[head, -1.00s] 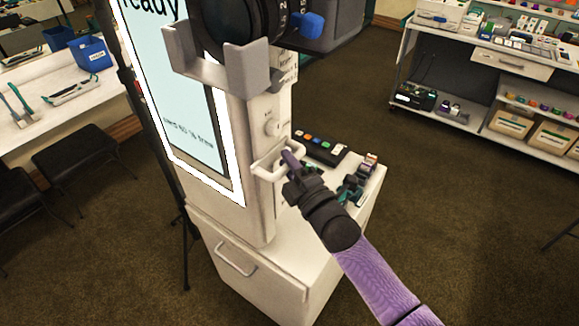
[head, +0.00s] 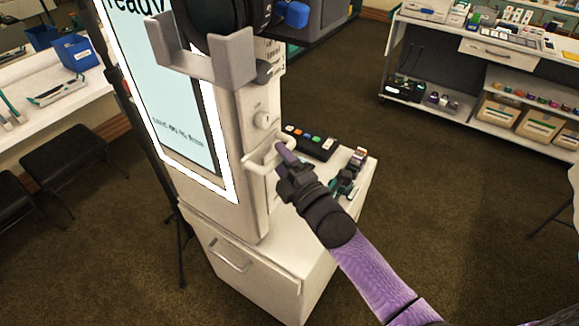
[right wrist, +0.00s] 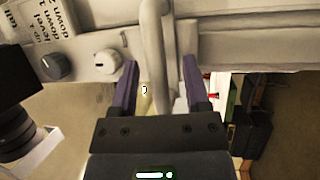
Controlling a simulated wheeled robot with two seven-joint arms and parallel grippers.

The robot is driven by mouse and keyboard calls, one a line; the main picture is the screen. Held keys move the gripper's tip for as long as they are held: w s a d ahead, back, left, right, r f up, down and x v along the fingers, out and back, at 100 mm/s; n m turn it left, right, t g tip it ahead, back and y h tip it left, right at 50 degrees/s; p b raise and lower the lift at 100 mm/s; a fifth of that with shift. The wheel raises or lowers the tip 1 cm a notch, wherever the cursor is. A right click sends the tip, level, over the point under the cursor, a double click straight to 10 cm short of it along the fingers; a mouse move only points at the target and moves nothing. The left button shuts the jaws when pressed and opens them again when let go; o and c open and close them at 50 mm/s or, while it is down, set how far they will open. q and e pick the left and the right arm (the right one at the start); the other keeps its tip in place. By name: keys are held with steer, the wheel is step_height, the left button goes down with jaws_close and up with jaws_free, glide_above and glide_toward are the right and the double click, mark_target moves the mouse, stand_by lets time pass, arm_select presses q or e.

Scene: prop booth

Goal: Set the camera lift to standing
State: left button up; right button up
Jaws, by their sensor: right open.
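The camera lift is a pale column (head: 230,135) with a bright screen on its left face. A dark camera (head: 215,22) sits at its top in a grey bracket (head: 200,55). A pale U-shaped handle (head: 254,165) sticks out of the column. My right gripper (head: 281,150) is at this handle with purple fingers open. In the right wrist view the handle bar (right wrist: 154,35) passes between the spread fingers (right wrist: 159,72); contact cannot be told. A pale knob (right wrist: 107,62) and a dark knob (right wrist: 55,66) sit beside printed labels. My left gripper is out of view.
A white cabinet (head: 240,280) with a drawer handle carries the column. A dark button box (head: 311,142) and small items lie on its top, close to my right gripper. A shelf unit (head: 480,60) stands right, a worktable (head: 50,105) left.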

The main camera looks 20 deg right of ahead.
steer(key=v, duration=0.9)
steer(key=s+d+f+m+g+h+b, duration=0.1)
steer(key=s+f+m+g+b, duration=0.15)
steer(key=f, duration=0.75)
steer(key=s+d+f+m+g+h+b, duration=0.1)
steer(key=s+f+m+g+h+b, duration=0.15)
steer(key=f, duration=0.75)
steer(key=s+f+m+g+b, duration=0.2)
steer(key=f+m+g, duration=0.15)
steer(key=f, duration=0.65)
steer(key=s+f+m+g+h+b, duration=0.1)
steer(key=s+f+m+g+b, duration=0.2)
steer(key=s+f, duration=0.7)
steer(key=s+f+m+g+h+b, duration=0.1)
steer(key=s+f+m+g+b, duration=0.3)
steer(key=s+f, duration=0.7)
steer(key=s+m+g, duration=0.2)
steer(key=s+g, duration=0.1)
steer(key=s, duration=0.3)
steer(key=shift+s+f, duration=0.15)
